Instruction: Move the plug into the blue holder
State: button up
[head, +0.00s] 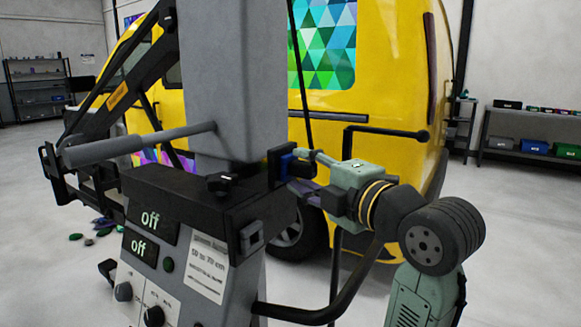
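The blue holder (287,162) looks like a small blue part on a black bracket, on the right side of the grey machine's column. My gripper (304,168) is right at it, coming from the right. One pale green finger reaches toward the blue part, and a dark purplish piece lies below that finger. I cannot tell whether this piece is a finger or another thing. The plug cannot be made out; it may be hidden between the fingers or behind the bracket. Whether the fingers are closed on anything is too small to tell.
The grey machine's column (233,80) and control panel (145,235), with two "off" displays, stand close in front. A black bent bar (380,131) passes above my arm. A yellow van (395,60) is behind. Shelves (530,150) stand at the far right.

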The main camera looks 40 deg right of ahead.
dwell(0.3)
jog(key=s, duration=1.2)
